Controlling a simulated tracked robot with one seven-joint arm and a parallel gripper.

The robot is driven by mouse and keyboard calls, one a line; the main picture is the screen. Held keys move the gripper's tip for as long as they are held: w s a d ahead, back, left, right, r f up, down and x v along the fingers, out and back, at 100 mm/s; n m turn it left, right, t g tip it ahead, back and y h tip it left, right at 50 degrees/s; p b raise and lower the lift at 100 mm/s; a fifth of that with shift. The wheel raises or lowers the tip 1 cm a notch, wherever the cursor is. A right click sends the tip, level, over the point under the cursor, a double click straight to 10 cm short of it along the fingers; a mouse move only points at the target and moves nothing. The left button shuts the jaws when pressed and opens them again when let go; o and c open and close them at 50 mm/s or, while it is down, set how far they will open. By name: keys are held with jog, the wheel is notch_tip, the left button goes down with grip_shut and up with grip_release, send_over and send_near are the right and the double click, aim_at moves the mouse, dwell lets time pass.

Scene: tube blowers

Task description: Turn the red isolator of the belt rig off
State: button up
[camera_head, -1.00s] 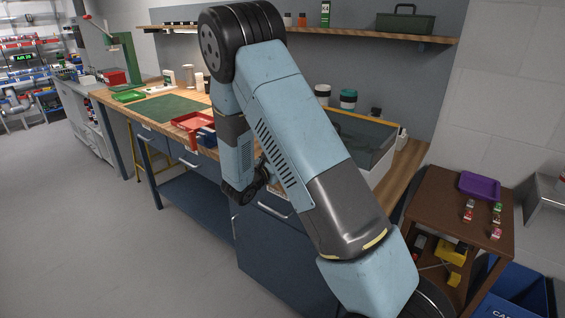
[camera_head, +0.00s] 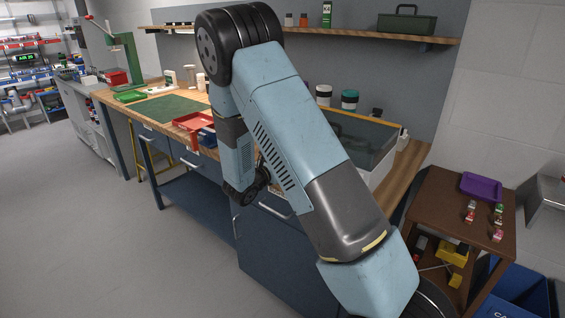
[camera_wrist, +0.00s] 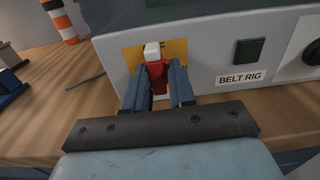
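The red isolator (camera_wrist: 158,75) shows in the wrist view, on a yellow plate (camera_wrist: 178,48) at the front of a grey housing. A white block (camera_wrist: 152,50) stands at its top. The label "BELT RIG" (camera_wrist: 241,77) is on the same housing, to the right. My gripper (camera_wrist: 158,80) has one finger on each side of the red isolator, very close to it. I cannot tell whether the fingers press on it. In the head view my gripper and the isolator are hidden behind my arm.
A dark green square button (camera_wrist: 249,52) and a black round knob (camera_wrist: 313,52) are on the housing. An orange-and-white striped post (camera_wrist: 62,22) and a blue object (camera_wrist: 10,88) stand at the left. A brown cart (camera_head: 440,205) is at the right in the head view. Floor at the left is clear.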

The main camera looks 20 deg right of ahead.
jog(key=o, duration=0.3)
jog(key=shift+a+r, duration=0.1)
jog(key=v, duration=1.3)
jog(key=shift+s+a, duration=0.15)
jog(key=shift+a, duration=0.15)
jog(key=s+d+r+m+g+y, duration=0.5)
jog(key=s+d+r+m+g, duration=0.6)
jog(key=s+d+m, duration=0.35)
jog(key=s+a+r+m+t+y, duration=0.1)
jog(key=s+r+m+t+y, duration=0.1)
jog(key=s+r+m+y, duration=0.1)
jog(key=s+a+r+m+t+y, duration=0.1)
jog(key=s+r+m+t+y, duration=0.1)
jog(key=s, duration=0.5)
jog(key=s+a+r+m+t+y, duration=0.1)
jog(key=s+r+m+t+y, duration=0.1)
jog(key=s+r+m+y, duration=0.2)
jog(key=shift+s+r+m+y, duration=0.1)
jog(key=shift+s+r+m, duration=0.15)
jog(key=shift+r, duration=0.2)
jog(key=shift+s+r+m+y, duration=0.1)
jog(key=shift+s+r+m, duration=0.05)
jog(key=shift+r+m, duration=0.3)
jog(key=shift+s+r+m+y, duration=0.1)
jog(key=shift+s+r+m, duration=0.15)
jog(key=shift+r, duration=0.25)
